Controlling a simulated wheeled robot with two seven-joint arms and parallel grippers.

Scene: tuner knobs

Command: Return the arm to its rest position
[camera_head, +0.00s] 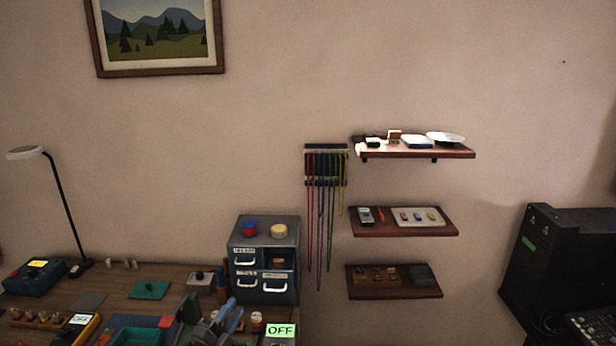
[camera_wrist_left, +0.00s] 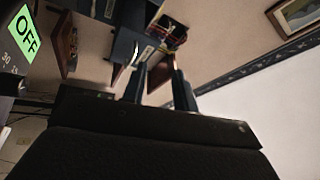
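My left gripper (camera_head: 210,322) shows at the bottom edge of the head view, low over the cluttered workbench, in front of the grey drawer cabinet. In the left wrist view, its two fingers (camera_wrist_left: 158,82) stand apart with nothing held between them. My dark wrist housing fills the lower part of that view. A green display reading OFF (camera_head: 281,330) is to the right of the gripper; it also shows at the upper left of the left wrist view (camera_wrist_left: 25,34). My right gripper is in neither view.
The grey drawer cabinet (camera_head: 264,231) stands behind the gripper. The workbench (camera_head: 180,272) holds several small devices and a lamp (camera_head: 58,200). Cords hang from a wall rack (camera_head: 326,148). Wall shelves (camera_head: 455,154) are to the right, and a black case (camera_head: 565,260) is farther right.

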